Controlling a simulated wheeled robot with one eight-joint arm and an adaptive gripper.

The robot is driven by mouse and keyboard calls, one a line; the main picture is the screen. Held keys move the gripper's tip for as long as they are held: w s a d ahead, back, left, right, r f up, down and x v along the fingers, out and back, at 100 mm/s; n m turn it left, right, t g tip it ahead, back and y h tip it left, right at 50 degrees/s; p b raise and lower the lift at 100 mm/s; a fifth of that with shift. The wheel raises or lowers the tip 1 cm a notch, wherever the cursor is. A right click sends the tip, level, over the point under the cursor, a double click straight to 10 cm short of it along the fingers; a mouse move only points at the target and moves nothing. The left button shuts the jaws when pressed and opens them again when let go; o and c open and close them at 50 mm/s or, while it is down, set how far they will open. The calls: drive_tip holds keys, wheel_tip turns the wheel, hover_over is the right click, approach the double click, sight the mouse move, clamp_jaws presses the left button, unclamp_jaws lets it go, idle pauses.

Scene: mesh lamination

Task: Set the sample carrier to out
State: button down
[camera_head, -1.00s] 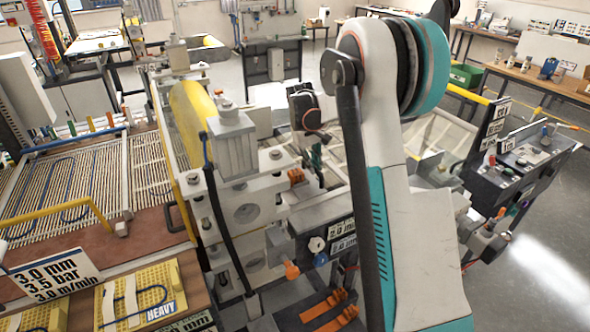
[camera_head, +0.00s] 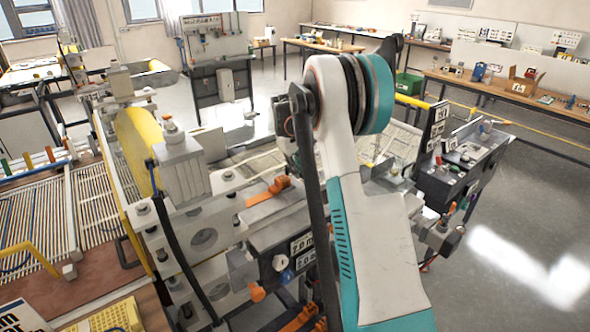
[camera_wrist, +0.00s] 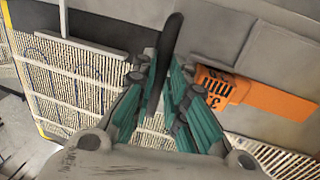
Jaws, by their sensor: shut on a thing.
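In the wrist view my gripper (camera_wrist: 163,85) has its teal fingers closed on a dark, rod-like handle (camera_wrist: 171,40) that stands between them. The handle's lower end is hidden by the fingers. I cannot tell from these views whether it belongs to the sample carrier. In the head view my gripper's fingertips are hidden behind my own arm. The machine's grey frame (camera_head: 203,238) with its yellow roller (camera_head: 137,150) stands left of my arm. No part is clearly readable as the sample carrier.
An orange labelled part (camera_wrist: 255,95) lies close right of my fingers; a ribbed bed (camera_wrist: 75,75) is to their left. In the head view a control panel (camera_head: 470,155) stands right of my arm. Floor (camera_head: 500,220) is clear at the right.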

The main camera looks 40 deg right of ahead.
drive_tip(key=shift+d, duration=0.25)
drive_tip(key=c, duration=1.9)
unclamp_jaws()
drive_tip(key=shift+r, duration=0.1)
drive_tip(key=o, duration=0.3)
drive_tip(key=shift+d, duration=0.15)
wheel_tip(320, 180, up, 12)
drive_tip(key=a, duration=0.2)
drive_tip(key=shift+a+f, duration=0.2)
drive_tip(key=shift+a, duration=0.1)
